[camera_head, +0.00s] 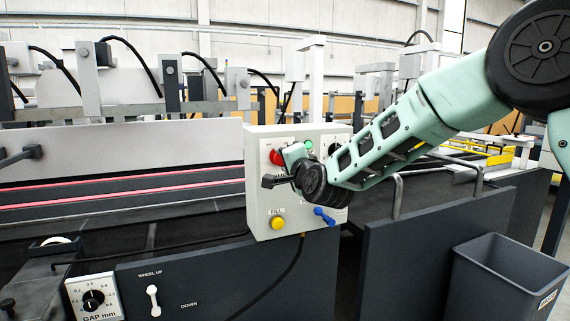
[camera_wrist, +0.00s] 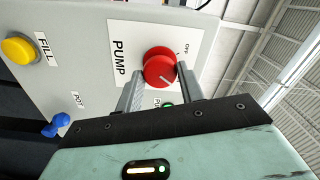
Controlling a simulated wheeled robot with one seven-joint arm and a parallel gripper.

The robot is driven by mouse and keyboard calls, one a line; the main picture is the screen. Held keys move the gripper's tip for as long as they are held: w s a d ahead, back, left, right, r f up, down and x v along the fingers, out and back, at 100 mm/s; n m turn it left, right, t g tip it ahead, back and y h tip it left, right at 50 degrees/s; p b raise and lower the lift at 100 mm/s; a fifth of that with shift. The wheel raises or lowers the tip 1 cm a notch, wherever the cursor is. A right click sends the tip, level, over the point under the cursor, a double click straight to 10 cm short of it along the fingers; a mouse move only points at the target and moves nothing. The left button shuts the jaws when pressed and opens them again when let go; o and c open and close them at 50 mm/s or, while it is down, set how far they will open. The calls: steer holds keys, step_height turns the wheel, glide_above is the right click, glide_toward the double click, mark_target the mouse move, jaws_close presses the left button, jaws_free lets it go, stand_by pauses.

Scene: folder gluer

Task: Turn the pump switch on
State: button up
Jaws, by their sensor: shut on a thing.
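The pump switch is a round red knob (camera_wrist: 160,68) with a white pointer line, on a white plate marked PUMP, with an OFF mark beside it. My gripper (camera_wrist: 158,78) has one finger on each side of the knob and is shut on it. The pointer line slants and does not point straight at the OFF mark.
The box also carries a yellow FILL button (camera_head: 277,223), a blue POT handle (camera_head: 324,216), a green button (camera_head: 308,145) and a black dial (camera_head: 335,148), close to my wrist. A dark bin (camera_head: 500,275) stands at the lower right. Machine panels fill the front.

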steer(key=o, duration=1)
steer(key=b+v, duration=0.3)
steer(key=v, duration=1.4)
steer(key=shift+s+d, duration=0.1)
steer(key=shift+s, duration=0.1)
